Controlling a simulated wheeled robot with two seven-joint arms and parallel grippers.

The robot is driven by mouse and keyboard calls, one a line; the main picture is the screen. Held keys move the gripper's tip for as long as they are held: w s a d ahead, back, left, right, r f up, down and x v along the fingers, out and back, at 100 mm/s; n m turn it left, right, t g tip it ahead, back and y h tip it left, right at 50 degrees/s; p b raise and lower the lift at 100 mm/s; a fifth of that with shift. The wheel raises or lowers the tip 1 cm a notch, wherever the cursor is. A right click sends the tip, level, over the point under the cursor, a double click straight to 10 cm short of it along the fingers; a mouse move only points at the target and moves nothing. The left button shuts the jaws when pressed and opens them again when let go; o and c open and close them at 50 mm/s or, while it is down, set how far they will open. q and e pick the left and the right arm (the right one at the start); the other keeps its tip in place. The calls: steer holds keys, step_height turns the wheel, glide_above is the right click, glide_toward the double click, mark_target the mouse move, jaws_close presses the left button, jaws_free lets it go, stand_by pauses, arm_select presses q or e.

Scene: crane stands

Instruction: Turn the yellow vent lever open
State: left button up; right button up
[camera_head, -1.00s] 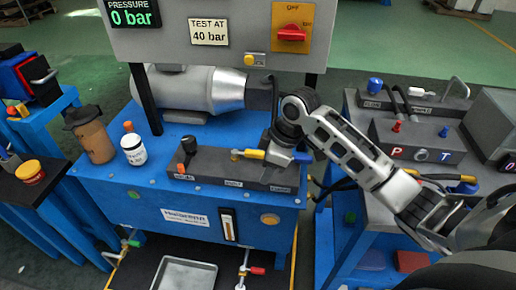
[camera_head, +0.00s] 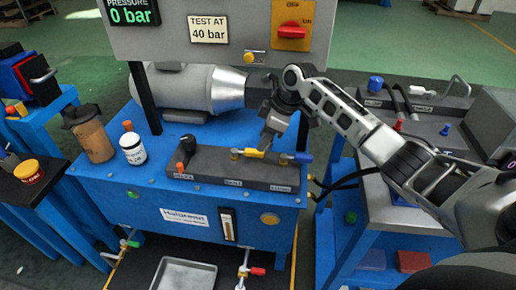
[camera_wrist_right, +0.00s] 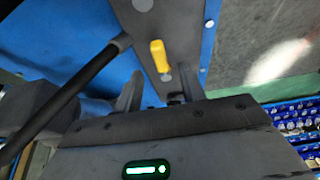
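The yellow lever (camera_head: 250,153) lies roughly sideways on top of the dark valve block (camera_head: 215,180), which sits on the blue power unit. In the right wrist view the yellow lever (camera_wrist_right: 160,56) stands out between and just beyond my fingertips. My right gripper (camera_head: 268,140) points down above the block, close to the lever's right end. In its wrist view the gripper (camera_wrist_right: 162,74) has its two dark fingers apart, with a gap on each side of the lever. Contact with the lever is not visible. My left gripper is not in view.
A white jar (camera_head: 133,149) and brown cup (camera_head: 92,134) stand further left. The panel (camera_head: 222,48) and motor (camera_head: 185,90) rise behind.

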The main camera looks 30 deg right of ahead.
mark_target(247, 154)
steer(key=shift+x, duration=2.4)
